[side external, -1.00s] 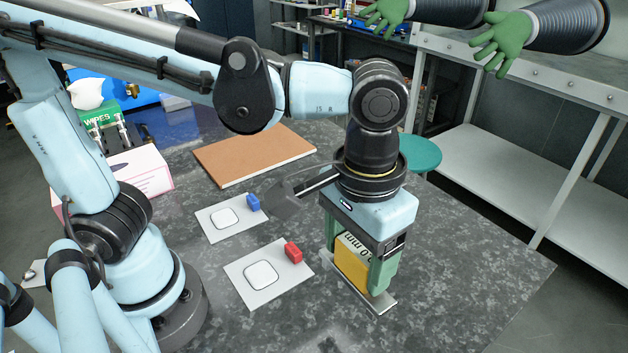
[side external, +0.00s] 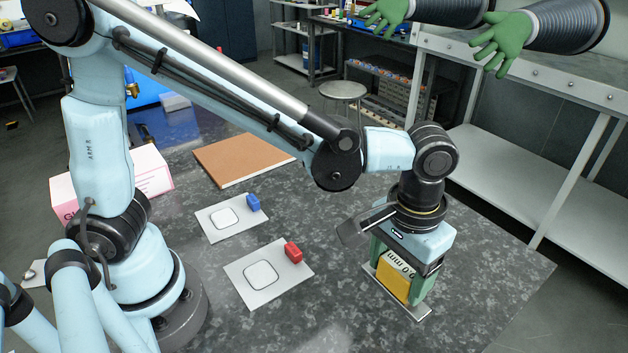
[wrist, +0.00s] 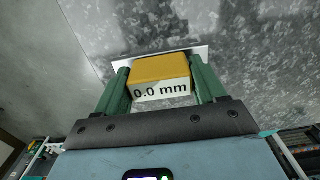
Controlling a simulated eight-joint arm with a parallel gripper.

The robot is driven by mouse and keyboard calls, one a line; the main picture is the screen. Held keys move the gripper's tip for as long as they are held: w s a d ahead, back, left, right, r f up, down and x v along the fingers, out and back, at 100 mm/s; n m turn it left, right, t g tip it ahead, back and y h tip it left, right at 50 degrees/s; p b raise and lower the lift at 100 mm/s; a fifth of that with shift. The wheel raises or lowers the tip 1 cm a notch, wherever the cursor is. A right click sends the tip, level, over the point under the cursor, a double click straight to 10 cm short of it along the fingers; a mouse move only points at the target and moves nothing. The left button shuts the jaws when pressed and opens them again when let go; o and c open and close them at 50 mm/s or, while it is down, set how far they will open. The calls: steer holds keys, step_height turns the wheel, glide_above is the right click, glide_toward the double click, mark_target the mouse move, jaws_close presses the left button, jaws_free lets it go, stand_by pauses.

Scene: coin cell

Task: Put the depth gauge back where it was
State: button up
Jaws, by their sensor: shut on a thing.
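The depth gauge (side external: 394,284) is a yellow block with a white face that carries black lettering and a flat pale metal base plate. In the wrist view the gauge (wrist: 160,70) shows "0.0 mm" on its face. My gripper (side external: 405,277) is shut on it, with one green finger on each side. The gauge is upright at the right part of the dark stone table (side external: 470,290). I cannot tell for sure whether its base touches the table or hangs just above it.
Two white cards with rounded-square outlines lie left of the gauge, one beside a red block (side external: 293,252), one beside a blue block (side external: 253,203). A brown board (side external: 240,160) lies behind. A pink-white box (side external: 145,172) stands at left. The table around the gauge is clear.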

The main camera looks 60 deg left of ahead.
mark_target(395, 285)
steer(key=shift+w+a+f, duration=0.2)
steer(key=shift+w+f, duration=0.2)
steer(key=shift+f, duration=1.85)
steer(key=shift+f, duration=0.15)
steer(key=o, duration=1.3)
